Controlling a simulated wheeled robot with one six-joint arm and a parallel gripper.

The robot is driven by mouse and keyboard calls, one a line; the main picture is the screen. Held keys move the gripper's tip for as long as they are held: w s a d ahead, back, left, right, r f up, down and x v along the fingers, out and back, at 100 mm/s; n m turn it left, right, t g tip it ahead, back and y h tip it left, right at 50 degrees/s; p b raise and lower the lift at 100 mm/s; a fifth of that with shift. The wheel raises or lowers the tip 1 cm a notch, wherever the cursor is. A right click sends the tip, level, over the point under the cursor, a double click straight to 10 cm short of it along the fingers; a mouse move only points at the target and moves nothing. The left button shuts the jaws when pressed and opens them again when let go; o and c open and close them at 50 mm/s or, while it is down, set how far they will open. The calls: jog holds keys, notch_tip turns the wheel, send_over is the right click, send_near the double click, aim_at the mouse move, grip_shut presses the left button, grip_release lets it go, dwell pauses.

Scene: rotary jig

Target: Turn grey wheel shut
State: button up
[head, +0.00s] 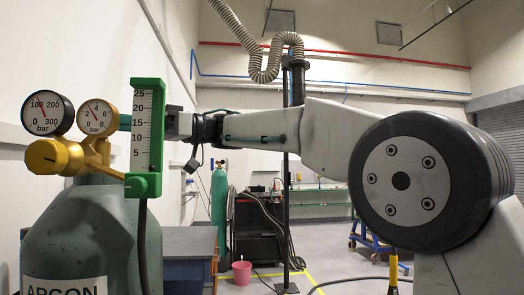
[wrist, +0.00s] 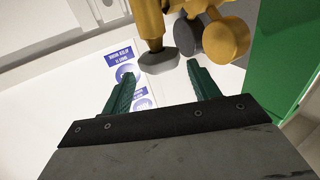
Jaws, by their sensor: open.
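The grey wheel (wrist: 159,62) shows in the wrist view at the end of a brass valve stem (wrist: 150,22). My gripper (wrist: 160,74) is open, with its green fingers spread left and right of the wheel. The wheel lies in line with the gap, about level with the fingertips, with a visible gap on both sides. How deep it sits between them I cannot tell. In the head view I cannot make out the wheel. There a fingertip (head: 125,122) shows between the brass gauge and the green flowmeter; most of the gripper is hidden.
The green flowmeter (head: 147,125) stands close to my gripper and fills the right of the wrist view. A black gauge (head: 47,113), a brass gauge (head: 97,116) and a yellow knob (head: 47,156) crowd the argon cylinder (head: 88,235). A white wall is on the left.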

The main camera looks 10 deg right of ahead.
jog(key=w+d+r+m+t+y, duration=0.1)
jog(key=w+d+r+m+t, duration=0.3)
jog(key=t, duration=0.5)
jog(key=w+d+r+m+t+y, duration=0.1)
jog(key=w+d+m+t, duration=0.3)
jog(key=d+m+t, duration=0.3)
jog(key=d+f+m+t+h, duration=0.4)
jog(key=d+h, duration=0.2)
jog(key=d, duration=0.2)
jog(key=d+f+m+t+h, duration=0.4)
jog(key=d+f+h, duration=0.1)
jog(key=d+h, duration=0.2)
jog(key=shift+w+d+m+h, duration=0.25)
jog(key=shift+d+m+h, duration=0.05)
jog(key=shift+d, duration=0.5)
jog(key=shift+o, duration=1.3)
